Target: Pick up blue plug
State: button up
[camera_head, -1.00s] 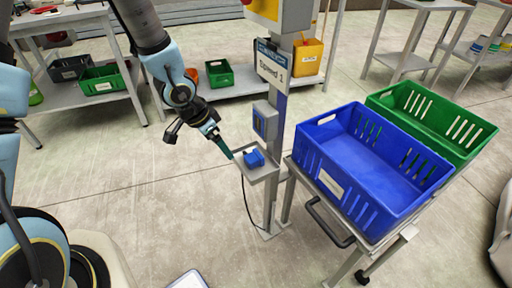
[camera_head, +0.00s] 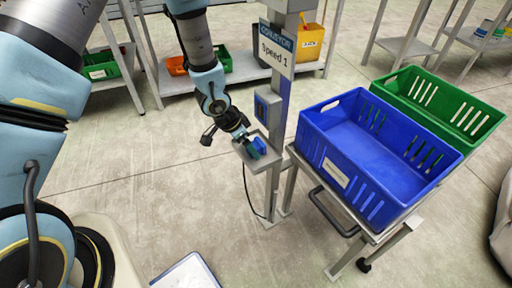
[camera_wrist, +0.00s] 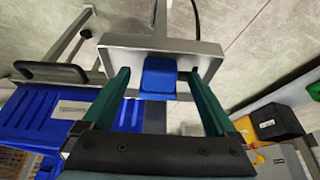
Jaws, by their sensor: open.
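The blue plug (camera_wrist: 158,76) sits on a small grey metal shelf (camera_wrist: 122,42) on the post, between my gripper's fingers in the wrist view. My gripper (camera_wrist: 162,78) is open, with one green finger on each side of the plug and a gap on both sides. In the head view the plug (camera_head: 258,145) is partly covered by my gripper (camera_head: 250,148), which is over the shelf. Whether the fingers touch the shelf I cannot tell.
A post with a conveyor sign (camera_head: 276,47) and a blue socket box (camera_head: 266,107) rises behind the shelf. A blue crate (camera_head: 335,150) and a green crate (camera_head: 440,95) stand on a cart to the right. A black cable (camera_head: 246,190) hangs below the shelf.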

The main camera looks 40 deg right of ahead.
jog(key=shift+x, duration=0.85)
jog(key=shift+a, duration=0.1)
jog(key=shift+c, duration=0.2)
grip_shut()
jog(key=shift+r, duration=0.5)
jog(key=v, duration=0.2)
jog(key=shift+r, duration=0.3)
jog(key=w+a+b, duration=0.2)
jog(key=a, duration=1.5)
jog(key=shift+w+b, duration=0.25)
jog(key=shift+b, duration=0.15)
